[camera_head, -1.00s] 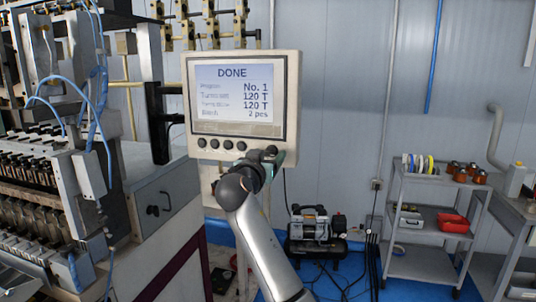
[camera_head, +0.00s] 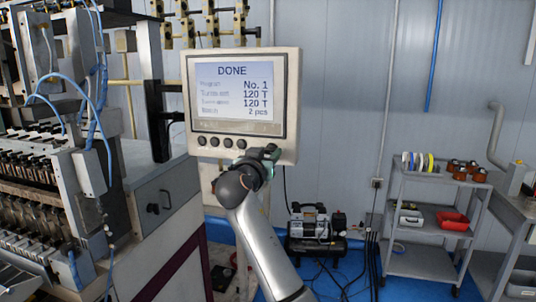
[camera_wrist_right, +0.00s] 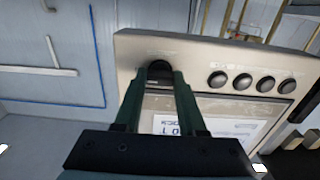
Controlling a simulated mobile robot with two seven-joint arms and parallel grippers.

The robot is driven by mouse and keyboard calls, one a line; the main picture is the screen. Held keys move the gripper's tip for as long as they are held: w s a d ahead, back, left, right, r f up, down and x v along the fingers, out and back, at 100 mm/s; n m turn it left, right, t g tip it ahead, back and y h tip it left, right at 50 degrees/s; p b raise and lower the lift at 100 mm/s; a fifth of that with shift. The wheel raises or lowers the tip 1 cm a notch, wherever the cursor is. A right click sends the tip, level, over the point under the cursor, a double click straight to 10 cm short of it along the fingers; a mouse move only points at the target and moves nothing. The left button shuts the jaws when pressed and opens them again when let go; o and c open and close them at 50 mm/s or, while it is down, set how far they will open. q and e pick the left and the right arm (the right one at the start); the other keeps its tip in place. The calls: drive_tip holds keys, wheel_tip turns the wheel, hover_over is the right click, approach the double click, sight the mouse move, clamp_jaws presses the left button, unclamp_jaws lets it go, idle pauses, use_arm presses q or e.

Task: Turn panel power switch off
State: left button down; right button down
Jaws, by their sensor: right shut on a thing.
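The control panel (camera_head: 291,100) is a beige box with a lit screen (camera_head: 232,92) that reads DONE, No. 1, 120 T and 2 pcs. My right gripper (camera_head: 266,155) is at the panel's lower right corner. In the right wrist view its two dark fingers (camera_wrist_right: 164,80) are shut around a black switch knob (camera_wrist_right: 159,69) on the panel face. The fingers hide most of that knob, so I cannot read its setting. In the head view, the gripper covers the knob. My left gripper is not in view.
Several black knobs (camera_head: 215,142) line the panel's lower edge, left of my gripper. The winding machine (camera_head: 165,200) stands at left. A compressor (camera_head: 313,230) is on the floor behind my arm. A grey cart (camera_head: 425,180) with spools stands at right.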

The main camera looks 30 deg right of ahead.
drive_tip(key=shift+n, duration=0.3)
drive_tip(key=n+p, duration=0.1)
drive_tip(key=n, duration=0.1)
drive_tip(key=shift+n+p, duration=0.3)
drive_tip(key=n, duration=0.3)
drive_tip(key=shift+p, duration=0.35)
drive_tip(key=n, duration=1.1)
drive_tip(key=shift+n, duration=0.6)
drive_tip(key=shift+c, duration=2.4)
unclamp_jaws()
drive_tip(key=shift+s+a, duration=0.1)
